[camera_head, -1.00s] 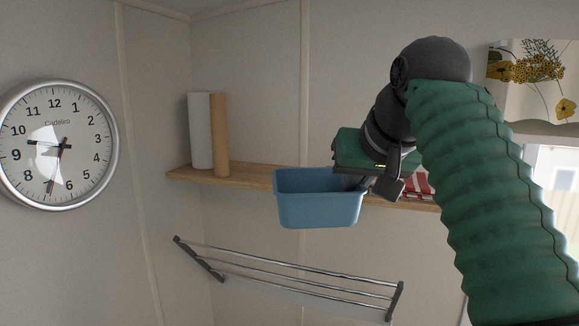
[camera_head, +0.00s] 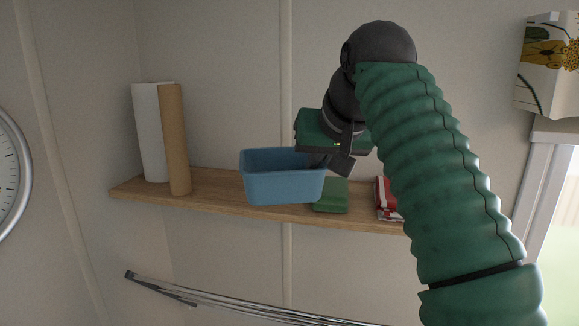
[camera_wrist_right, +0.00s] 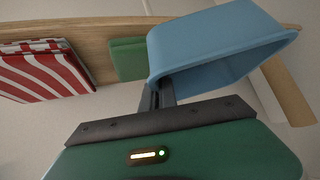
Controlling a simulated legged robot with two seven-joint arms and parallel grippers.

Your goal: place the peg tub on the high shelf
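The peg tub (camera_head: 284,180) is a blue, open-topped tub, upright in the head view in front of the wooden high shelf (camera_head: 225,192). My right gripper (camera_head: 322,160) is at the tub's right end, its fingers on the tub's wall. In the right wrist view the fingers (camera_wrist_right: 157,98) meet the near wall of the tub (camera_wrist_right: 215,45) and look shut on it. The tub overlaps the shelf in the head view; I cannot tell whether its base touches the board. My left gripper is not in view.
A white roll (camera_head: 150,130) and a brown roll (camera_head: 174,140) stand at the shelf's left. A folded green cloth (camera_head: 331,196) and a red-and-white striped cloth (camera_head: 386,198) lie right of the tub. A metal rail rack (camera_head: 230,305) hangs below.

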